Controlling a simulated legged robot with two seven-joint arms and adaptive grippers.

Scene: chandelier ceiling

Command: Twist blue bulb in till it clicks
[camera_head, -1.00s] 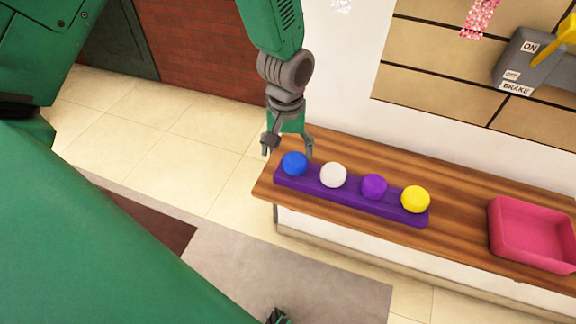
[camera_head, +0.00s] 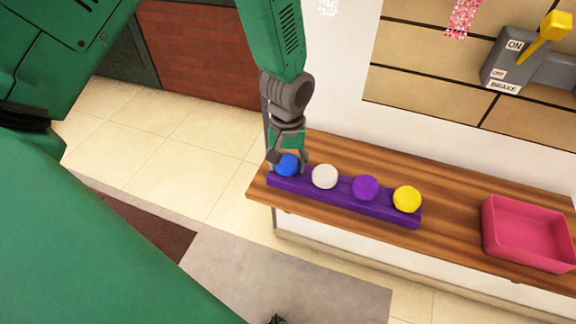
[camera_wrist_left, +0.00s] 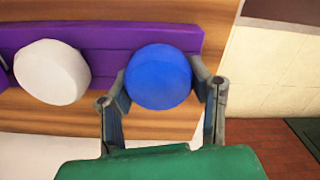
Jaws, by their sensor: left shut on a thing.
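The blue bulb (camera_head: 287,165) sits at the left end of the purple rack (camera_head: 340,204) on the wooden counter. My left gripper (camera_head: 288,160) is around it from above, its fingers closed on the bulb's two sides. In the left wrist view the blue bulb (camera_wrist_left: 158,77) lies between the two fingers of the left gripper (camera_wrist_left: 160,90), still over the purple rack (camera_wrist_left: 100,36). The bulb's underside is hidden. A small dark piece at the bottom edge of the head view may be my right gripper, but its jaws cannot be made out.
White (camera_head: 325,176), purple (camera_head: 365,187) and yellow (camera_head: 407,199) bulbs stand in the rack right of the blue one. A pink tray (camera_head: 487,232) is at the counter's right. A grey switch box (camera_head: 508,70) with a yellow lever (camera_head: 545,38) hangs on the wall.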

